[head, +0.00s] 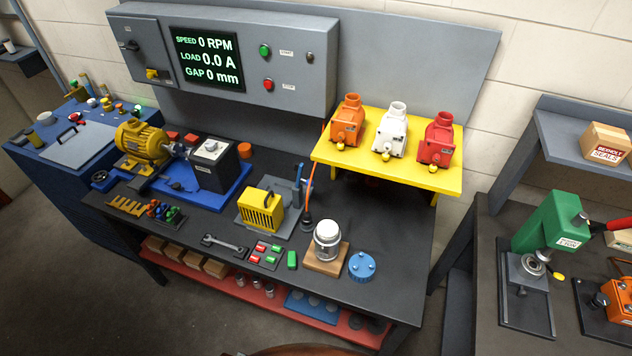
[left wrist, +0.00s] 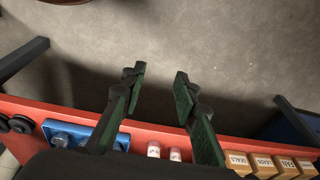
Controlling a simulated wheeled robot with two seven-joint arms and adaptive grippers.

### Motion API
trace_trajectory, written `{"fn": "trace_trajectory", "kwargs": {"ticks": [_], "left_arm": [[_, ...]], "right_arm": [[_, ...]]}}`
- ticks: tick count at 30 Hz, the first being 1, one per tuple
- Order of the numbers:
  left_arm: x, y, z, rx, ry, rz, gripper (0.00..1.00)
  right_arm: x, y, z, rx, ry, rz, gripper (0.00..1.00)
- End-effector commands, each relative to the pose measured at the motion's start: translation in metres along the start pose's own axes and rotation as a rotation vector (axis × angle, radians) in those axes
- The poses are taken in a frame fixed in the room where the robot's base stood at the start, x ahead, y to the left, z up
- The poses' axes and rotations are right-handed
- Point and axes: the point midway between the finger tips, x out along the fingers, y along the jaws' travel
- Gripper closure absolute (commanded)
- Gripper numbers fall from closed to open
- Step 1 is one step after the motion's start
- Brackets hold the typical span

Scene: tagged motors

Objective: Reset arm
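My left gripper (left wrist: 160,84) shows in the left wrist view, with its two dark green fingers apart and nothing between them. It hangs over the bare floor, near the red lower shelf (left wrist: 70,106). Neither gripper shows in the head view, and my right gripper is in no frame. On the dark workbench (head: 180,222), a yellow motor (head: 143,142) sits on a blue base at the left. An orange motor (head: 346,121), a white motor (head: 390,135) and a red motor (head: 436,142) stand on a yellow stand (head: 326,154), each with a yellow tag.
A grey control panel (head: 300,60) reads 0 RPM, 0.0 A, 0 mm. A green press (head: 552,222) stands at the right.

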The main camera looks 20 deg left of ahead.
Motion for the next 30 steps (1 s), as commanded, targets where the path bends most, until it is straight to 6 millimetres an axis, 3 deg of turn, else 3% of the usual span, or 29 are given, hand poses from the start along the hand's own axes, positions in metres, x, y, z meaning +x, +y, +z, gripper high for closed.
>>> {"fn": "trace_trajectory", "kwargs": {"ticks": [1, 6, 10, 15, 17, 30], "left_arm": [[0.025, 0.004, 0.022, 0.006, -0.021, 0.004, 0.72], [0.086, 0.014, 0.093, 0.026, -0.059, 0.016, 0.72], [0.115, 0.018, 0.147, 0.041, -0.083, 0.022, 0.72], [0.131, 0.02, 0.197, 0.054, -0.103, 0.027, 0.72], [0.132, 0.02, 0.205, 0.057, -0.106, 0.028, 0.72], [0.132, 0.02, 0.205, 0.057, -0.106, 0.028, 0.72]], "right_arm": [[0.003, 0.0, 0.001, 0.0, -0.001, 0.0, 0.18], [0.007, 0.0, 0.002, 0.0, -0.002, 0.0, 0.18], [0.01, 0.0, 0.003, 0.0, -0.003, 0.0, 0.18], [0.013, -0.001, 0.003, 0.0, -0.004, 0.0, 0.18], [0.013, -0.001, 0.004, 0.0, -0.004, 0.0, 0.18], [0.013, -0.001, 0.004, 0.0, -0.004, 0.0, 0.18]]}}
